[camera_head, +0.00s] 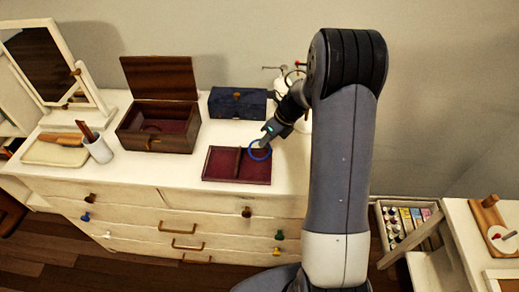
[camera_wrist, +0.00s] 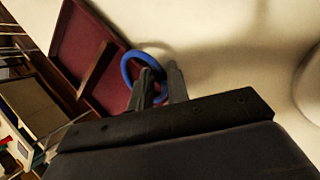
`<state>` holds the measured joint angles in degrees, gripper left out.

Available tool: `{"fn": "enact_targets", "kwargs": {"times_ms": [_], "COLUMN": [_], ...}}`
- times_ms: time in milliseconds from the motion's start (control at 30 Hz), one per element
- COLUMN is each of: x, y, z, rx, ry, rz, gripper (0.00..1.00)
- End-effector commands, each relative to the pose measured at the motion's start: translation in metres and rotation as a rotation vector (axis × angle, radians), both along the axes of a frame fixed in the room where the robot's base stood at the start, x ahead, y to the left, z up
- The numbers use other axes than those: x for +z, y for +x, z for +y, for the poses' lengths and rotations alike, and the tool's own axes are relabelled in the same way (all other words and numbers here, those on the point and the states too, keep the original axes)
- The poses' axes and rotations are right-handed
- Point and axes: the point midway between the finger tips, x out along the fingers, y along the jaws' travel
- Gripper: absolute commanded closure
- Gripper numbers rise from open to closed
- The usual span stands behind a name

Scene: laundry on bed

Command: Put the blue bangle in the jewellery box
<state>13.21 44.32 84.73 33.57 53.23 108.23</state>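The blue bangle (camera_head: 250,153) is at my gripper (camera_head: 266,143), above or at the right part of a shallow red-lined tray. In the wrist view the bangle (camera_wrist: 126,66) is a ring whose near side passes between the two fingers of my gripper (camera_wrist: 162,85). The fingers are close together with the blue rim between them. I cannot tell whether the bangle touches the tray. The jewellery box (camera_head: 128,137) is dark wood with a red lining, its lid raised at the back. It stands on the dresser, left of my gripper.
The red-lined tray (camera_head: 228,179) has a wooden divider. A closed dark blue box (camera_head: 238,103) stands behind it. A white cup (camera_head: 99,150), brush and mirror (camera_head: 45,62) are at left. A jewellery stand (camera_head: 285,72) is partly hidden behind my arm.

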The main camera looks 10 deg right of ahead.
Motion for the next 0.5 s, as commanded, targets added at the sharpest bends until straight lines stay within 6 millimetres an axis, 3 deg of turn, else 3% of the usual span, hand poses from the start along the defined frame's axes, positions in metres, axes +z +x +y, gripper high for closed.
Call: {"fn": "enact_targets", "kwargs": {"times_ms": [200,500], "x": [0.0002,0.0003], "y": [0.0000,0.0000], "z": [-0.0001,-0.0001], "rx": [0.000,0.000], "ry": [0.000,0.000], "rz": [0.000,0.000], "gripper": [1.00,1.00]}}
